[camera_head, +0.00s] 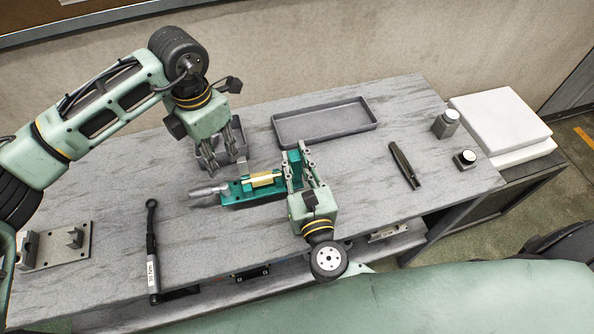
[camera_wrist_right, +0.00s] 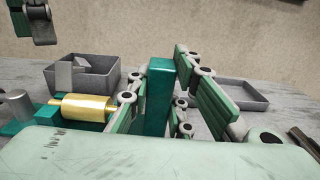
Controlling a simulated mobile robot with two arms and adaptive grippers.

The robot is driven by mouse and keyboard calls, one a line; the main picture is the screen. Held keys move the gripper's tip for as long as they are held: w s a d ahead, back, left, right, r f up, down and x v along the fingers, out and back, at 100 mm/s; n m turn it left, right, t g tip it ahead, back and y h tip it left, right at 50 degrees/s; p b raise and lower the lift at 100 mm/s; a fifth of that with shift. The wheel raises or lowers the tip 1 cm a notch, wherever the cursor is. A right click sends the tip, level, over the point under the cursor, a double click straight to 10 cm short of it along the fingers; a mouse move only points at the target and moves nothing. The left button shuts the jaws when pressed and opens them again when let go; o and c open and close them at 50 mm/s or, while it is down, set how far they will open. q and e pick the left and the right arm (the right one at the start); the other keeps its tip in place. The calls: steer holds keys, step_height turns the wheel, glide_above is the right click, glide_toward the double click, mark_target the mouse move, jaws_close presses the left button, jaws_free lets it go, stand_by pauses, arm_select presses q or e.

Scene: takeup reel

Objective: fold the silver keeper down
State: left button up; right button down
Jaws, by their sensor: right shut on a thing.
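A teal fixture (camera_head: 238,192) lies on the bench with a brass roller (camera_head: 262,179) across it. A silver piece (camera_head: 208,194) extends from its left end and also shows at the left edge of the right wrist view (camera_wrist_right: 16,106); I cannot tell for certain whether it is the keeper. My right gripper (camera_head: 294,156) is shut on the fixture's upright teal post (camera_wrist_right: 159,95), one finger on each side. The gripper hides the fixture's right end in the head view. My left gripper (camera_head: 226,154) is open above a small grey bin, left of and behind the fixture.
The grey bin (camera_wrist_right: 110,85) stands behind the fixture. A shallow grey tray (camera_head: 325,137) lies at the back. A wrench (camera_head: 152,250) and a bracket plate (camera_head: 75,250) lie at left; a dark tool (camera_head: 404,164) and two small weights (camera_head: 446,122) at right.

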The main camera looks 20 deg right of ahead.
mark_target(297, 179)
steer(key=shift+r, duration=0.1)
steer(key=shift+f, duration=2.25)
steer(key=shift+f, duration=0.2)
steer(key=c, duration=1.4)
jaws_free()
steer(key=shift+s+f, duration=0.1)
steer(key=shift+c, duration=0.2)
steer(key=shift+s, duration=0.1)
steer(key=shift+s, duration=0.25)
